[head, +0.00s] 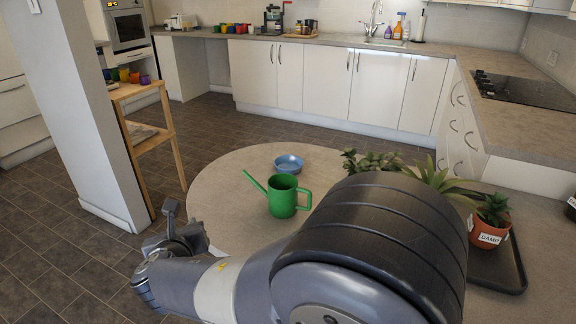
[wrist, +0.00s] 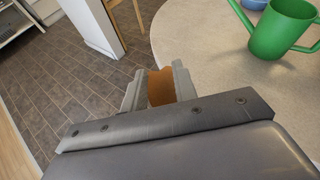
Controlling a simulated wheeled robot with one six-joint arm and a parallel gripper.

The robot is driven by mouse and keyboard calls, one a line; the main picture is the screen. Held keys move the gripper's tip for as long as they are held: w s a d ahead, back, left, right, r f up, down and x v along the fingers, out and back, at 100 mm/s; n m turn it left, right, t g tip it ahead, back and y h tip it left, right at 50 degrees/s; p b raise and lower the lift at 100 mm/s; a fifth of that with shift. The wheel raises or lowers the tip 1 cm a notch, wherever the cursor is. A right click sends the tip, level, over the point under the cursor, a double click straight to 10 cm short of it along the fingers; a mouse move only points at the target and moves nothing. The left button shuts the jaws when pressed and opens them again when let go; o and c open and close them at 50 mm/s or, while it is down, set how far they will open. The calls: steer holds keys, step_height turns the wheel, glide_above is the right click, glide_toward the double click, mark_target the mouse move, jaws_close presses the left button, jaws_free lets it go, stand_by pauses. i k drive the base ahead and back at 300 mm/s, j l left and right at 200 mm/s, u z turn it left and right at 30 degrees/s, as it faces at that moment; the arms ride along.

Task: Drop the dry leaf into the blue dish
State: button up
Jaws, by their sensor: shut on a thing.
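The blue dish (head: 289,163) sits on the round end of the counter, behind the green watering can; its edge also shows at the top of the wrist view (wrist: 254,4). In the wrist view, the brown dry leaf (wrist: 160,87) is between the two fingers of my gripper (wrist: 158,90), which is shut on it. In the head view my gripper (head: 170,225) is beyond the counter's left edge, over the floor, to the left of and nearer than the dish. The leaf cannot be made out in the head view.
A green watering can (head: 283,196) stands just in front of the dish, its spout pointing left. Potted plants (head: 490,222) stand on a black tray (head: 513,262) at the right. A wooden rack (head: 150,135) and a white pillar (head: 85,110) stand at the left.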

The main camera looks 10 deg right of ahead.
mark_target(289, 166)
steer(key=i+j, duration=0.5)
steer(key=j, duration=0.25)
steer(key=i+j+z, duration=0.1)
steer(key=i+j, duration=0.15)
steer(key=z, duration=0.4)
steer(key=j+z, duration=0.1)
steer(key=z, duration=0.25)
steer(key=j+z, duration=0.1)
steer(key=z, duration=0.7)
